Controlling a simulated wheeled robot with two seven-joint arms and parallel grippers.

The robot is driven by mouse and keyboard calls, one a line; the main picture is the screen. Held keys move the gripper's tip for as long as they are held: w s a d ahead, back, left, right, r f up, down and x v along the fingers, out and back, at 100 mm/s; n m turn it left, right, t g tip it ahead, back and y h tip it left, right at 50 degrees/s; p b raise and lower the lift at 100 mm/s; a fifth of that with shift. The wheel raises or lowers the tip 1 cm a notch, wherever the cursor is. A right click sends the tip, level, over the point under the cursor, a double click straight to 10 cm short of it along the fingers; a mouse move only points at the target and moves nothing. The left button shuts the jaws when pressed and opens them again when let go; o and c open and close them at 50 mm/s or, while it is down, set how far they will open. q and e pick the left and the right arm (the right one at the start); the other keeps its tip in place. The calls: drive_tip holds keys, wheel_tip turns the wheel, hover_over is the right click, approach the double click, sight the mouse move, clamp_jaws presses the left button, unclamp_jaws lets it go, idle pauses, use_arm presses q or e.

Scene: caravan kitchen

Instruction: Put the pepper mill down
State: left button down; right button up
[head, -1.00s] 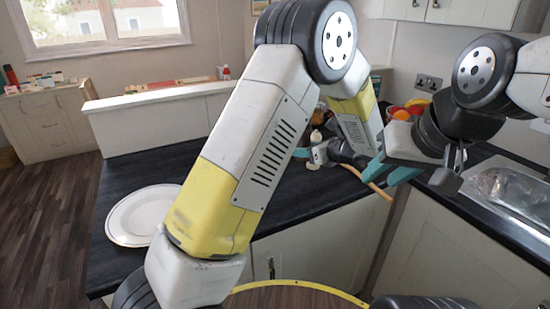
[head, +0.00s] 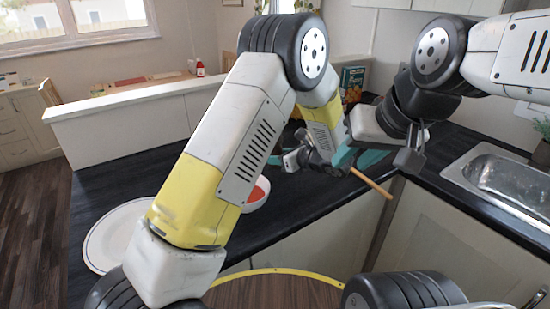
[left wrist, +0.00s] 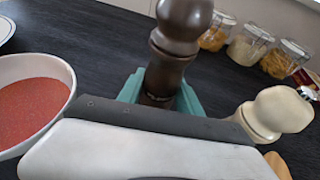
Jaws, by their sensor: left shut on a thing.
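The dark brown pepper mill (left wrist: 180,28) stands out in the left wrist view between the teal fingers of my left gripper (left wrist: 160,93), which is shut on it. Its base is hidden by the gripper body, so I cannot tell whether it touches the worktop. In the head view my left gripper (head: 277,160) is low over the dark worktop (head: 300,215), mostly behind my arm, and the mill is hidden. My right gripper (head: 358,158) has its teal fingers spread, seemingly empty, to the right of the left wrist.
A white bowl of red powder (left wrist: 36,95) is left of the mill, a cream mill (left wrist: 278,110) right. Several jars (left wrist: 252,45) stand behind. A plate (head: 108,238) lies left. A wooden handle (head: 372,183) projects past the worktop edge near the sink (head: 500,175).

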use_arm(q)
drive_tip(key=shift+f, duration=1.75)
drive_tip(key=shift+f, duration=0.1)
drive_tip(key=c, duration=0.8)
unclamp_jaws()
